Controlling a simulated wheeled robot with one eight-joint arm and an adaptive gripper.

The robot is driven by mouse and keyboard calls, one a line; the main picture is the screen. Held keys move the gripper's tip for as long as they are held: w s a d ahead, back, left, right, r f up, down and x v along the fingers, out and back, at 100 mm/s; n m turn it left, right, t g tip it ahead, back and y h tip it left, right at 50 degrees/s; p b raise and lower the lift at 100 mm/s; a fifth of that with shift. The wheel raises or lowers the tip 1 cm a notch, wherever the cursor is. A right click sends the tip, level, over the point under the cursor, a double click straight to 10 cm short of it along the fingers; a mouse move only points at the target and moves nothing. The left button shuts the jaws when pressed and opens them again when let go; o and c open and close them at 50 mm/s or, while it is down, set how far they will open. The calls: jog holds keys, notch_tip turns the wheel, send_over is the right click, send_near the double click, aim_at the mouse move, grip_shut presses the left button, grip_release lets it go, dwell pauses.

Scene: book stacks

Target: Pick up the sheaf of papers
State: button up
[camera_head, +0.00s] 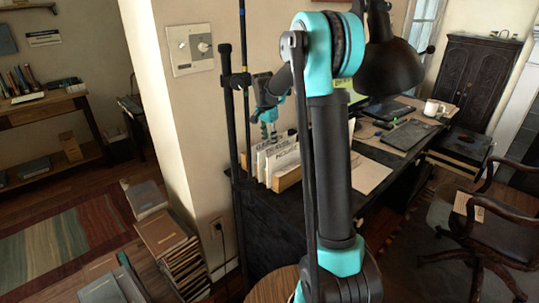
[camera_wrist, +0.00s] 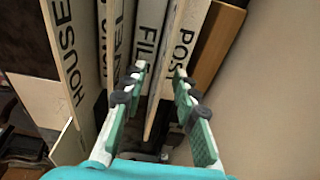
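White upright sheets with black lettering (camera_head: 283,158) stand in a light wooden holder (camera_head: 287,181) on the dark desk. Which of them is the sheaf of papers is not clear. In the wrist view, one marked "POST" (camera_wrist: 182,45) is nearest the right wooden end, with one marked "FILE" (camera_wrist: 148,38) to its left. My gripper (camera_wrist: 160,70) is open and points down into the holder. The near edge of the "POST" sheet shows between its fingers, with a gap visible on the left; contact on the right cannot be told. In the head view my gripper (camera_head: 268,133) is just above the sheets.
A black lamp (camera_head: 390,66) hangs over the desk, and a loose pale sheet (camera_head: 371,176) lies on it. A white mug (camera_head: 431,108) stands farther back. The wall pillar (camera_head: 200,115) is close on the left. Book stacks (camera_head: 172,245) stand on the floor.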

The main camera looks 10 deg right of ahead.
jog(key=shift+f, duration=0.25)
dwell(0.4)
jog(key=shift+c, duration=0.6)
grip_shut()
